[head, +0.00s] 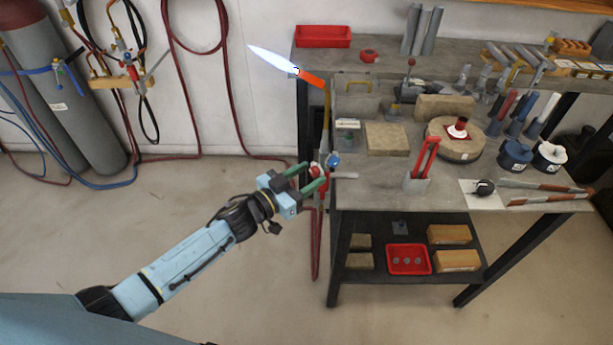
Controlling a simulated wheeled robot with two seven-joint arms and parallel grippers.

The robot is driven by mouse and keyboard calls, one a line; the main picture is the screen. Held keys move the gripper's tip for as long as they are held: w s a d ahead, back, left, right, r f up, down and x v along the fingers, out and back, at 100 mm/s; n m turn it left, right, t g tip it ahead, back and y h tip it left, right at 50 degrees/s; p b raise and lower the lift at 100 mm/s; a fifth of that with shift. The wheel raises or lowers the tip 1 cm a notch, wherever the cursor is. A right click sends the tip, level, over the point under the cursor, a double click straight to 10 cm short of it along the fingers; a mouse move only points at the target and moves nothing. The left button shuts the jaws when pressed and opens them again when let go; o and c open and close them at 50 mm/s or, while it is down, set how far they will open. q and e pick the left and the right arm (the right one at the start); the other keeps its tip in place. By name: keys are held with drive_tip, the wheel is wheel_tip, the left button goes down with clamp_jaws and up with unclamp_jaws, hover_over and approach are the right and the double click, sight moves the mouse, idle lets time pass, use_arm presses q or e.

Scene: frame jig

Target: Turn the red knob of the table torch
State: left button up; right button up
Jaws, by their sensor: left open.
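The table torch (326,108) stands upright at the left edge of the workbench. Its tip points up and left with a long blue-white flame (270,58). Low on the torch are a blue knob (333,159) and, just left of it, the red knob (319,170). My left gripper (316,176) reaches in from the lower left with two green fingers apart. Its fingertips are at the red knob and partly cover it. I cannot tell whether they touch it. My right gripper is out of view.
The workbench (390,195) holds firebricks, a round brick with a red-flanged part (458,130), and a holder with red-handled tongs (425,158). A red hose (315,245) hangs below the torch. Gas cylinders (75,100) stand at the left wall. The floor left of the bench is clear.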

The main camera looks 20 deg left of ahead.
use_arm(q)
drive_tip(key=c, duration=1)
drive_tip(key=m+p, duration=0.1)
drive_tip(key=m, duration=0.5)
drive_tip(key=shift+m+y, duration=0.3)
drive_tip(key=m, duration=0.5)
drive_tip(key=shift+r, duration=0.1)
drive_tip(key=shift+m, duration=0.3)
drive_tip(key=o, duration=1)
